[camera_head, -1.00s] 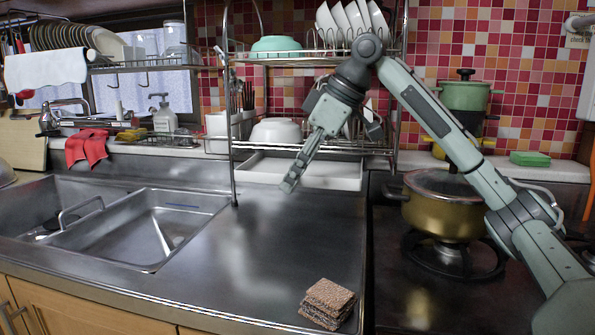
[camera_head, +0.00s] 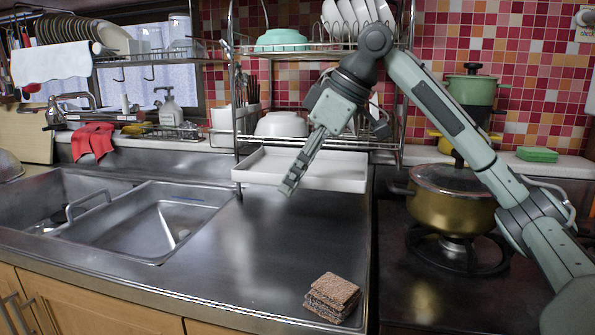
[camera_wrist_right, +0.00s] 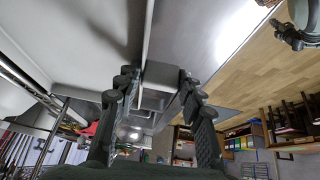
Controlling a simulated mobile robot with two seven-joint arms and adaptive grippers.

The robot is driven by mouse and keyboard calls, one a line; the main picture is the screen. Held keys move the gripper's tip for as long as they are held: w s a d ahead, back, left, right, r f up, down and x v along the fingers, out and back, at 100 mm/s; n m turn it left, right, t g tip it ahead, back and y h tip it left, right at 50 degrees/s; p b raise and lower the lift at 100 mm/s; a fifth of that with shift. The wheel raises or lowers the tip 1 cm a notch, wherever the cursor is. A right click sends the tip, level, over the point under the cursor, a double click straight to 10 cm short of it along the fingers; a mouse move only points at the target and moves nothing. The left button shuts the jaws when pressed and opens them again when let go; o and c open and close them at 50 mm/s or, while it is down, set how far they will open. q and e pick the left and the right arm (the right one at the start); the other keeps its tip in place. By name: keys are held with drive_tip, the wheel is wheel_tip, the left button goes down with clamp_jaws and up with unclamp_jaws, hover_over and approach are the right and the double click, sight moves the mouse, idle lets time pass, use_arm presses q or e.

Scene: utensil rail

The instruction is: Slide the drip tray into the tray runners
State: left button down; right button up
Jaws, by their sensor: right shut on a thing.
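The drip tray (camera_head: 342,181) is a shallow white tray at the foot of the dish rack in the head view. It lies roughly level, with its front part sticking out toward me below the lowest shelf. My right gripper (camera_head: 287,189) reaches down over the tray and is shut on its front wall. In the right wrist view the fingers (camera_wrist_right: 160,85) stand on either side of the tray's thin rim (camera_wrist_right: 149,32). The tray runners cannot be made out clearly; the tray's back is partly hidden by the rack and arm. My left gripper is not in view.
The wire dish rack (camera_head: 236,120) has posts beside the tray and a white bowl (camera_head: 281,125) on its lowest shelf. The steel counter in front is clear except for a brown stacked block (camera_head: 332,297). A gold pot (camera_head: 450,203) stands on the stove at right.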

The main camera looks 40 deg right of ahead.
sight(312, 166)
idle(0.7)
drive_tip(key=shift+p, duration=0.45)
idle(0.4)
drive_tip(key=shift+p, duration=0.45)
idle(0.4)
drive_tip(key=shift+w+d, duration=1.45)
drive_tip(key=shift+d, duration=0.25)
drive_tip(key=shift+w+d, duration=1.4)
drive_tip(key=shift+d, duration=0.25)
drive_tip(key=shift+w+d, duration=1.45)
drive_tip(key=shift+d, duration=0.25)
drive_tip(key=shift+c, duration=0.2)
idle(0.3)
